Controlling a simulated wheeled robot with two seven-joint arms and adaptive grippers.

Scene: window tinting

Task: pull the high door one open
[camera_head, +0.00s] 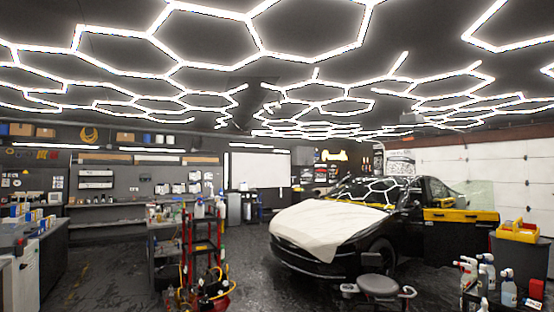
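Neither of my grippers is in view. I cannot tell which door is the high door one. A black car (305,266) with a white sheet (325,224) over its hood stands right of centre. A side door (458,240) of the car appears to stand open at the right. A large white sectional garage door (470,172) fills the right wall and looks shut. Small wall units (96,180) hang on the far left wall.
A red cart (204,250) stands left of centre by a cluttered bench (166,243). A stool (378,286) and several spray bottles (508,290) are at the front right. A yellow tool tray (517,232) sits behind them. Dark floor is free at left.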

